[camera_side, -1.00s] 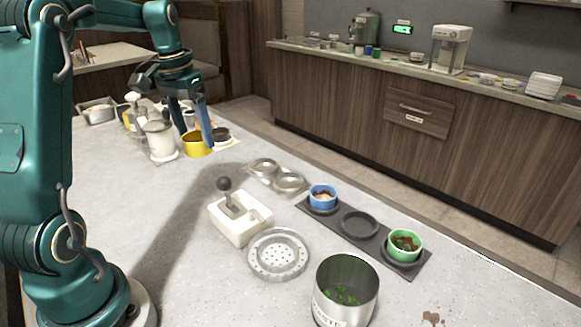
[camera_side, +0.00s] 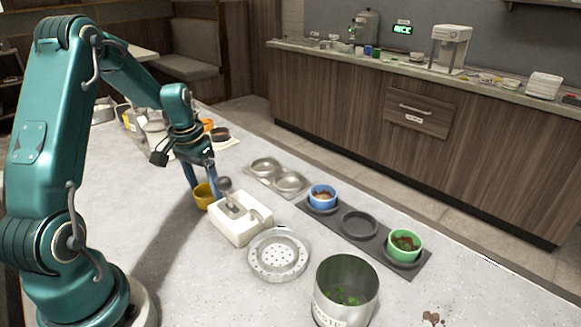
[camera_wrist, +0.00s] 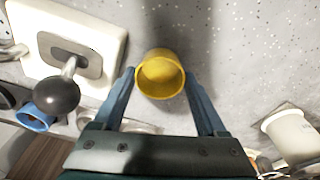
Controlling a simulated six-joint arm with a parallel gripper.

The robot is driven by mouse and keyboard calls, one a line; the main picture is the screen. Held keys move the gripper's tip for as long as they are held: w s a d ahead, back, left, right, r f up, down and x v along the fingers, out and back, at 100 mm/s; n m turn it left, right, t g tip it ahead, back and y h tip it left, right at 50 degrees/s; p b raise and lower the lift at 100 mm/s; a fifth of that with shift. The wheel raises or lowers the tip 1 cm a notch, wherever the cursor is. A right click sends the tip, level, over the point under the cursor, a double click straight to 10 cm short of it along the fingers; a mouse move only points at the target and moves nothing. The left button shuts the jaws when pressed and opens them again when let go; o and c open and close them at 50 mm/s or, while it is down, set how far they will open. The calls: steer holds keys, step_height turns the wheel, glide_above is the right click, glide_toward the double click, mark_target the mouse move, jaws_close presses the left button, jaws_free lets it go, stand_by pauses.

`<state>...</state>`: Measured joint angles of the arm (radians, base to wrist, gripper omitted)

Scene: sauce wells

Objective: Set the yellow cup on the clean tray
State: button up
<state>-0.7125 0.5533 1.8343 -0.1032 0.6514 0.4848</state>
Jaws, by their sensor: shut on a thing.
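The yellow cup (camera_side: 204,197) is between the fingers of my gripper (camera_side: 201,184), which is shut on it. In the side view it is just left of the white lever box, partly hidden by a finger. The wrist view shows the cup (camera_wrist: 160,76) upright and its inside plain yellow, with a finger on each side. I cannot tell its exact height above the counter. A light metal tray (camera_side: 263,182) with two empty round wells lies right of the box. A dark tray (camera_side: 337,232) has three wells: a blue cup (camera_side: 322,195), an empty middle, a green cup (camera_side: 405,243).
The white box (camera_side: 240,226) with its ball-topped lever (camera_side: 225,184) stands close to the cup. A perforated round drain plate (camera_side: 279,268) and a metal waste bin (camera_side: 346,290) with green bits stand nearer. A white jar (camera_wrist: 292,136) is right in the wrist view.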

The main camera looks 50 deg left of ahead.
steer(key=shift+f, duration=0.15)
steer(key=o, duration=1.5)
step_height(320, 180, up, 11)
steer(key=s, duration=0.1)
steer(key=s+d+r+m+t, duration=0.1)
steer(key=s+d+r, duration=0.1)
steer(key=d, duration=0.4)
steer(key=s+d+r+m+t, duration=0.1)
steer(key=s+d+r, duration=0.15)
steer(key=d, duration=0.45)
steer(key=s+d, duration=0.2)
steer(key=s+d+f+m+t, duration=0.1)
steer(key=s+d, duration=0.1)
steer(key=d, duration=0.1)
steer(key=s+d+t, duration=0.1)
steer(key=s+d, duration=0.1)
steer(key=shift+d+f+m, duration=0.3)
